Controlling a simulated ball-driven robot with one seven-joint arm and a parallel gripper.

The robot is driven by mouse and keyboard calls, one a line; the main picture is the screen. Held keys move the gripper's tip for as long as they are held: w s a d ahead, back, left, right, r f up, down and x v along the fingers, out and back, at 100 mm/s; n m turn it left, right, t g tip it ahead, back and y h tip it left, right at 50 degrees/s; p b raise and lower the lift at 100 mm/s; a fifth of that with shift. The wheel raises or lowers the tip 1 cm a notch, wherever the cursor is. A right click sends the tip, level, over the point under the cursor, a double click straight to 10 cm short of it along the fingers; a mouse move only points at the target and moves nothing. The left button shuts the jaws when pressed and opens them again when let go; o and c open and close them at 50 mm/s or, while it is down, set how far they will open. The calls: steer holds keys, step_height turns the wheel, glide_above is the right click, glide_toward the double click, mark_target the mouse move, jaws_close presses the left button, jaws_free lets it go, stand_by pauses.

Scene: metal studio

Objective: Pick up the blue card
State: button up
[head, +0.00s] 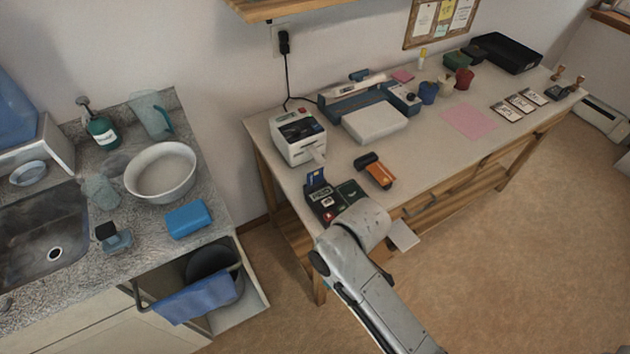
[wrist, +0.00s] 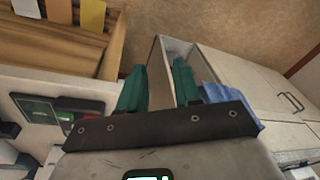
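A small blue card (head: 316,176) stands upright at the back of a dark card terminal (head: 322,204) on the near left end of the workbench. My arm reaches up from the bottom of the head view and ends just right of and in front of the terminal. The arm hides my gripper there. In the wrist view my gripper (wrist: 160,85) shows two green fingers spread apart with nothing between them. A dark device with a green screen (wrist: 38,108) lies left of the fingers. I cannot make out the blue card in the wrist view.
An orange-and-black handheld device (head: 375,171) and a white label printer (head: 299,136) stand near the terminal. A pink sheet (head: 469,121) lies farther right. The sink counter (head: 60,285) is at the left, with a blue towel (head: 196,296) hanging below it.

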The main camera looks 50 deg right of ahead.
steer(key=w+d+n, duration=0.1)
steer(key=w+n, duration=0.2)
steer(key=w, duration=0.5)
steer(key=n+b, duration=0.2)
steer(key=n, duration=0.7)
glide_toward(315, 176)
steer(key=shift+g, duration=0.4)
steer(key=f+b, duration=0.2)
steer(key=f, duration=0.1)
steer(key=w+f+b, duration=0.1)
steer(key=shift+a+f, duration=0.25)
steer(key=shift+f, duration=0.15)
steer(key=shift+w+a+f, duration=0.1)
steer(key=shift+a+f, duration=0.1)
steer(key=shift+f, duration=1.1)
steer(key=shift+a+f, duration=0.15)
steer(key=shift+f, duration=1.15)
jaws_close()
